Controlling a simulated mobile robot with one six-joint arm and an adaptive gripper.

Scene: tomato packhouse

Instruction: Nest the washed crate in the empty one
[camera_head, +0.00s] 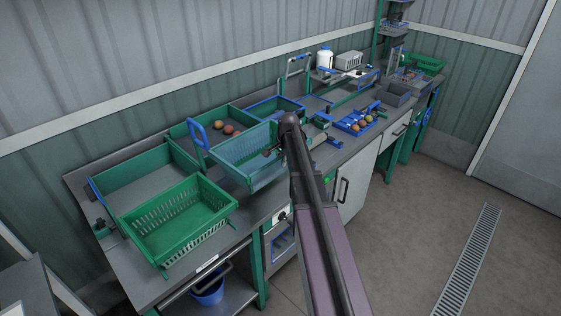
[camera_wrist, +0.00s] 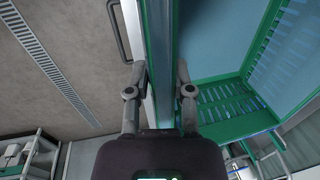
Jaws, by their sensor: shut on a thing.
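The washed crate (camera_head: 240,150), slatted with green edges and a wet blue look, hangs above the bench at its front edge, tilted. My gripper (camera_head: 270,152) is shut on its right wall; in the wrist view my gripper (camera_wrist: 161,72) has a finger on each side of the crate's green rim (camera_wrist: 160,40). The empty crate (camera_head: 225,208), green and slatted, stands on the bench to the left and nearer the camera. It is open and nothing lies in it. The two crates are apart. My arm hides part of the washed crate's right side.
A green-walled bay (camera_head: 140,170) lies behind the empty crate. Another holds several tomatoes (camera_head: 228,129) behind the washed crate.

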